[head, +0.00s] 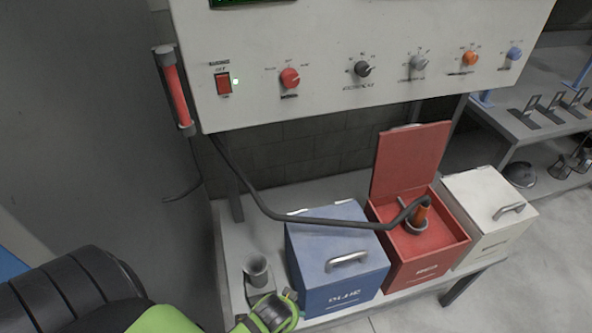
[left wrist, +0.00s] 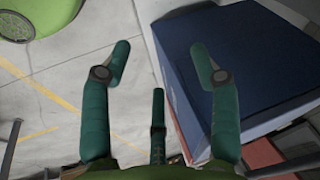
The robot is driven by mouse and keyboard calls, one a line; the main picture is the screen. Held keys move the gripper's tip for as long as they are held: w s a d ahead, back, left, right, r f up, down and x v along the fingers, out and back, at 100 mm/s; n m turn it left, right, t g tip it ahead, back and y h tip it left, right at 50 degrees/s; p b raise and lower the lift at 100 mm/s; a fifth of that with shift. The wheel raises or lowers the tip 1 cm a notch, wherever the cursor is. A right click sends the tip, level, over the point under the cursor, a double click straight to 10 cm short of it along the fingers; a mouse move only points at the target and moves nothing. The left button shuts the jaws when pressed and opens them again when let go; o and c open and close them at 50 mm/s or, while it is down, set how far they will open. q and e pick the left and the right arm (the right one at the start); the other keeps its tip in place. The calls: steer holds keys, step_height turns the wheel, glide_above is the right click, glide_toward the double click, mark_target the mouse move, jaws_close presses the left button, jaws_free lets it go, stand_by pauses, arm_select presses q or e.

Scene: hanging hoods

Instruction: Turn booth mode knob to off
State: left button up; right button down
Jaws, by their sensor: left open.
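A light control panel carries a row of knobs: a red knob (head: 290,78), a black knob (head: 363,69), a grey knob (head: 418,62), an orange knob (head: 470,58) and a blue knob (head: 515,53). Their labels are too small to read, so I cannot tell which is the booth mode knob. My left gripper (left wrist: 160,55) is open and empty, its teal fingers spread in the left wrist view near the blue box. In the head view my left arm's green end is low, well below the panel and apart from every knob. My right gripper is not in view.
Below stand a blue box (head: 335,250), an open red box (head: 425,265) and a white box (head: 492,235). A grey cup (head: 257,270) stands left.

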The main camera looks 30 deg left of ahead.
arm_select(q)
step_height(320, 180, up, 12)
steer(key=w+a+t+p, duration=0.1)
steer(key=w+p, duration=0.1)
steer(key=m+t+y+p, duration=0.3)
steer(key=m+t+y, duration=0.3)
steer(key=m+y, duration=0.65)
glide_toward(292, 81)
steer(key=w+a+f, duration=0.1)
steer(key=w, duration=0.1)
steer(key=shift+y, duration=0.55)
steer(key=p+x, duration=0.1)
steer(key=x, duration=0.1)
steer(key=p+x, duration=0.1)
steer(key=x, duration=0.3)
steer(key=shift+s+a+r+p, duration=0.2)
steer(key=shift+a+r+p, duration=0.05)
steer(key=shift+a+p, duration=0.15)
steer(key=shift+w+a+f, duration=0.1)
steer(key=shift+w+a, duration=0.1)
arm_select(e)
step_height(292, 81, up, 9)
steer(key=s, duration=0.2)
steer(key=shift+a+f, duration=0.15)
arm_select(q)
steer(key=c, duration=1.1)
